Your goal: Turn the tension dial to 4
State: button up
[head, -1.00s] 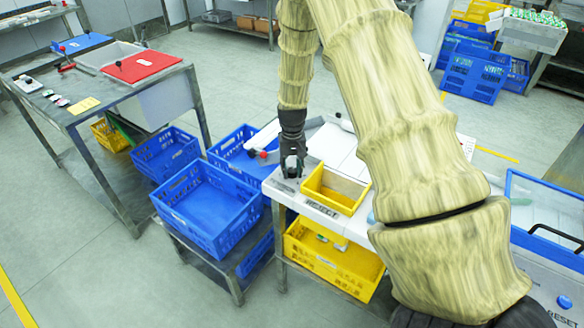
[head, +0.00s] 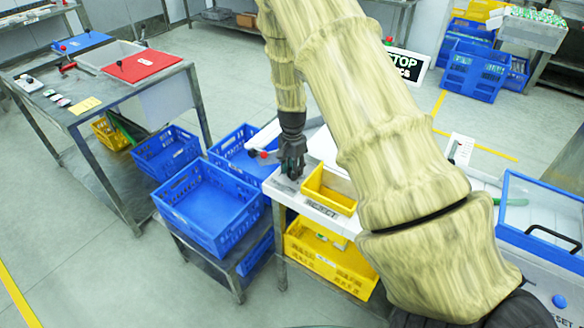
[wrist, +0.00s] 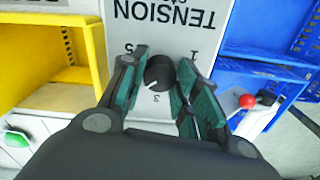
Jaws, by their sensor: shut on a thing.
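The tension dial (wrist: 158,72) is a small black round knob on a white panel (wrist: 165,15) marked TENSION, which reads upside down in the wrist view. The numeral 5 is at its left, 1 at its right and 3 below it. Its white pointer mark points down and left, to the 5 side of 3. The numeral 4 is not visible; the left finger covers part of that side. My gripper (wrist: 160,83) is shut on the dial, with one teal-padded finger on each side. In the head view my gripper (head: 291,170) points down at the white bench's left end and hides the dial.
A yellow bin (head: 329,188) stands right beside my gripper on the bench. Blue crates (head: 207,205) stand to the left. A red ball-ended lever (wrist: 247,101) is close by on the right in the wrist view. Another yellow crate (head: 330,262) sits below the bench.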

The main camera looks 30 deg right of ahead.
jog(key=shift+w+d+r+m, duration=0.1)
jog(key=shift+r+m, duration=0.05)
jog(key=shift+m, duration=0.95)
jog(key=o, duration=1)
notch_tip(320, 180, up, 12)
jog(key=shift+f, duration=0.1)
